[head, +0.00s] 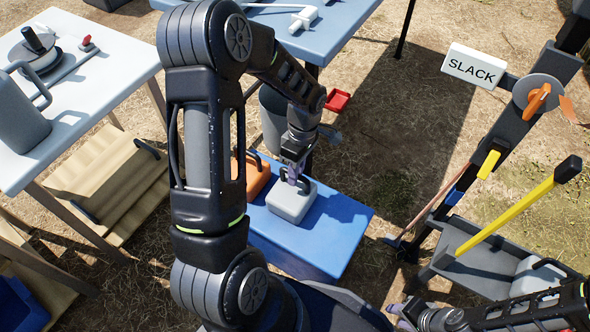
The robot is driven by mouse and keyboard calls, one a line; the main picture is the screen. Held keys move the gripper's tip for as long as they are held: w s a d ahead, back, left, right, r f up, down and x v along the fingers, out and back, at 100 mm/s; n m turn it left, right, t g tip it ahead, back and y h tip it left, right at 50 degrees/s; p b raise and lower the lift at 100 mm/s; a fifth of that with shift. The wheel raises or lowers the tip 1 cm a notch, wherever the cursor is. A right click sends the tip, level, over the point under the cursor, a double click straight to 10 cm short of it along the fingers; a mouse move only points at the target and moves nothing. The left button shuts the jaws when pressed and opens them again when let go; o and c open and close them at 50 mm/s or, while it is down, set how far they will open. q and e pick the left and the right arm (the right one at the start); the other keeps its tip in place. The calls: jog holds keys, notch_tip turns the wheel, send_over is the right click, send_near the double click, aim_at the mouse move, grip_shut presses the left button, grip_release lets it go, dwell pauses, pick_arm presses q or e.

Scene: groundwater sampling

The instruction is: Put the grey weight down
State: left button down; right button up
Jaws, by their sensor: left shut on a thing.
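The grey weight (290,206), a pale block with a dark handle, is at the blue bench (335,233) in the middle of the head view. My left gripper (292,178) comes down over it and is shut on its handle. The gripper and arm hide part of the handle. I cannot tell whether the weight's base touches the bench top. My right gripper (402,314) is at the bottom edge, low and right of the bench, partly cut off, and its jaw opening is unclear.
An orange weight (256,178) stands left of the grey one, partly behind my arm. Bare blue bench lies to the right. A grey tray (462,240) holds another pale block (540,277). A "SLACK" sign (474,67) and yellow lever (505,220) stand at right.

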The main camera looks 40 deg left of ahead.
pick_arm(q)
jog(key=c, duration=1.4)
grip_release()
jog(key=shift+s+f, duration=0.15)
notch_tip(320, 180, up, 12)
jog(key=w+p, duration=0.2)
jog(key=p, duration=0.1)
jog(key=shift+w+a+p, duration=0.15)
jog(key=shift+w+p, duration=0.1)
jog(key=shift+p, duration=0.15)
jog(key=shift+f, duration=0.1)
